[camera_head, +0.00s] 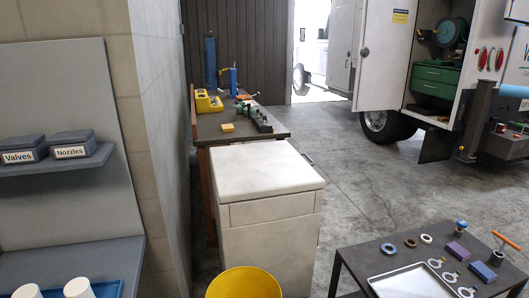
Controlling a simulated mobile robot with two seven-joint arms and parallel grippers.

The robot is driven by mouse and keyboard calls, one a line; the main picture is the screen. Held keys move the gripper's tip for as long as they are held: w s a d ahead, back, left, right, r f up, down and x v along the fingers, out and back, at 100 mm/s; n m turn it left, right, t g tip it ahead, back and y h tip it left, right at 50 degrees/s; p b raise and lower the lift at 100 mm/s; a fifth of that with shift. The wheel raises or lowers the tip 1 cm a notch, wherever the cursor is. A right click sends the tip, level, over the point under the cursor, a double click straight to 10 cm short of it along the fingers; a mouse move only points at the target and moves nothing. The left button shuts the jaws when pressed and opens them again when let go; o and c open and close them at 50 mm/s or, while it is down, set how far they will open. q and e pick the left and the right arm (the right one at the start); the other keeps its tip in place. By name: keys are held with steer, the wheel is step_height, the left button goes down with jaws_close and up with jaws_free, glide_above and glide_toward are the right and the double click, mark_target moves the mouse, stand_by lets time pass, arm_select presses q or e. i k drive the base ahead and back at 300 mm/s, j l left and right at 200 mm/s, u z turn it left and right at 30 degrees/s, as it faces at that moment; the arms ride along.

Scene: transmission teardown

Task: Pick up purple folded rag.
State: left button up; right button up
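A small purple block-like item (457,250), which looks like the folded rag, lies on the dark table (385,246) at the bottom right. A blue block-like item (482,272) lies just in front of it and to the right. Neither of my grippers shows in the head view, so nothing is seen near the purple item.
The table also holds a metal tray (402,284), several rings, a blue-topped part (461,225) and an orange-handled tool (505,239). A white cabinet (265,172) and yellow bucket (244,284) stand left of it. Open concrete floor (365,185) lies behind the table.

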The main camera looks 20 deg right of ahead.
mark_target(458, 250)
steer(key=l+u, duration=0.1)
steer(key=l, duration=1.75)
steer(key=k+l+u, duration=0.1)
steer(key=l, duration=1.7)
